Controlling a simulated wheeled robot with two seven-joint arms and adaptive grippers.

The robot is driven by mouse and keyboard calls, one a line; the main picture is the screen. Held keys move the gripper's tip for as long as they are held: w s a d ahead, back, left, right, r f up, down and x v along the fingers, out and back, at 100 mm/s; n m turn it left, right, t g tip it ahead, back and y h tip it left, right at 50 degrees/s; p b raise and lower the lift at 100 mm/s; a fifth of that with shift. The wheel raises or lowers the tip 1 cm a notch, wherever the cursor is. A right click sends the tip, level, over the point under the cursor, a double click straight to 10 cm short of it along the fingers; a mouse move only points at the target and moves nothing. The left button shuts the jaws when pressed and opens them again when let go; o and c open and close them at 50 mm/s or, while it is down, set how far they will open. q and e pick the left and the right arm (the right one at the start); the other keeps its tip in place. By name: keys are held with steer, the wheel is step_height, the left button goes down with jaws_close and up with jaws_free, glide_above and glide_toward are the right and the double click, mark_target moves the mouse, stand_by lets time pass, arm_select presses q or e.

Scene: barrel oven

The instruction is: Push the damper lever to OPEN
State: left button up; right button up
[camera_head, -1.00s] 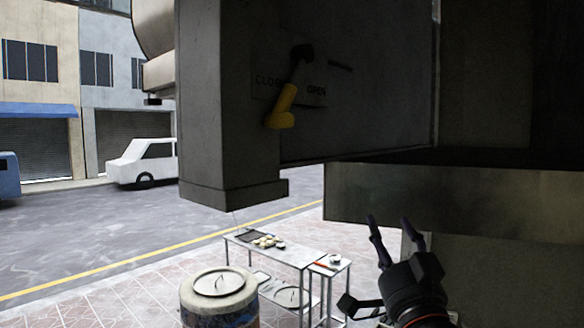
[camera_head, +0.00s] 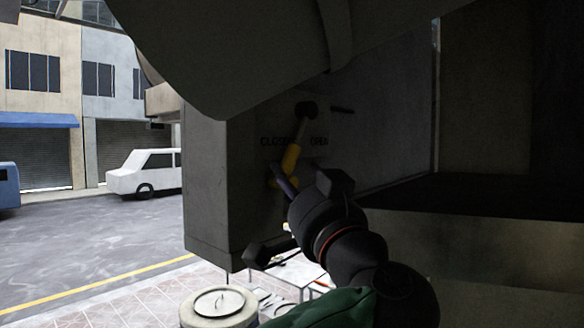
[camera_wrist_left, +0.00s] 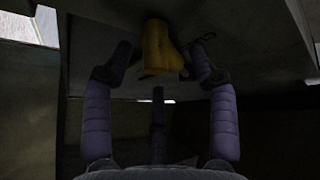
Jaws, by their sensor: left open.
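The damper lever has a black pivot and a yellow handle (camera_head: 290,158). It hangs from its pivot on the dark oven side panel, slanting down to the left, with the word CLOSE (camera_head: 273,142) to its left and OPEN (camera_head: 319,141) to its right. My left gripper (camera_head: 282,180) is at the lower end of the handle, its fingers partly hidden by its own body. In the left wrist view the yellow handle (camera_wrist_left: 160,48) sits between the spread fingertips of the open left gripper (camera_wrist_left: 160,62). Whether either finger touches it is unclear. My right gripper does not show.
A dark ledge (camera_head: 470,235) juts out right of the gripper. Below are a round lidded barrel (camera_head: 219,304) and a white metal table (camera_head: 300,272), partly hidden by my arm. A street with a white car (camera_head: 145,173) lies to the left.

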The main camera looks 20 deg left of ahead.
mark_target(294, 143)
arm_select(q)
steer(key=shift+x, duration=1.3)
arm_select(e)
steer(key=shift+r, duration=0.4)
arm_select(q)
steer(key=shift+c, duration=0.2)
